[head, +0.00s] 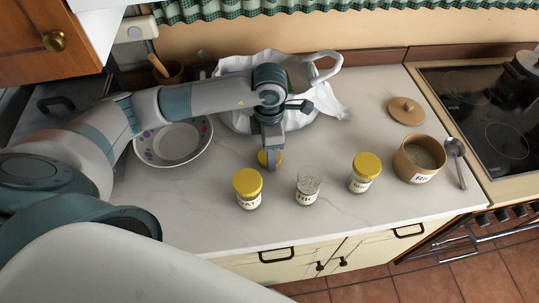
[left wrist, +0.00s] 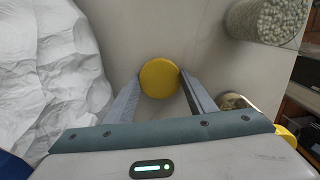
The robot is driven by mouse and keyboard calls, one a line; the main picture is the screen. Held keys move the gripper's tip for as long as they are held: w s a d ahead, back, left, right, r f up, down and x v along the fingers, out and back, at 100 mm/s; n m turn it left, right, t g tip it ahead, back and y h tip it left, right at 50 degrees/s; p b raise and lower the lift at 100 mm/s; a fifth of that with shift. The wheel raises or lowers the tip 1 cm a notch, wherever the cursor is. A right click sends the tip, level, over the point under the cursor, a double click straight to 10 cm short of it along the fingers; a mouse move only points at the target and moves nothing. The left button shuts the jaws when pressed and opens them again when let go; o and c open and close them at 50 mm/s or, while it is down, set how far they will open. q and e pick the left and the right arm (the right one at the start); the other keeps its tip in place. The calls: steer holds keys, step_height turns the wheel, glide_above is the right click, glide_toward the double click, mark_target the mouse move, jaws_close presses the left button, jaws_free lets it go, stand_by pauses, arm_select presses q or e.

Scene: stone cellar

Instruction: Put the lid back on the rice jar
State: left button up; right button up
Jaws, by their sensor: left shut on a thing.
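My left gripper (head: 269,160) points down and is shut on a round yellow lid (head: 263,157). In the left wrist view, the lid (left wrist: 160,78) sits between the fingertips; I cannot tell whether it touches the counter. An open glass jar of pale grains (head: 308,188) stands to the right of the gripper; its label is partly legible, like "RIC". It also shows at the top right of the left wrist view (left wrist: 265,20). Jars with yellow lids stand on its left (head: 247,188) and right (head: 364,173). My right gripper is not in view.
An open brown canister (head: 413,173) labelled "RI…" stands at right, with a knobbed wooden lid (head: 405,112) behind it and a spoon (head: 456,160) beside it. A hob (head: 485,110) adjoins the counter.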

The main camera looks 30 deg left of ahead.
arm_select(q)
steer(key=shift+r+b, duration=0.35)
steer(key=shift+r, duration=0.05)
step_height(320, 180, up, 3)
steer(key=shift+w+d+r+b, duration=0.1)
steer(key=shift+b, duration=0.85)
steer(key=w+d+r+b, duration=0.4)
steer(key=d+r, duration=0.3)
steer(key=d, duration=0.2)
steer(key=shift+w+d, duration=0.4)
steer(key=shift+w, duration=0.5)
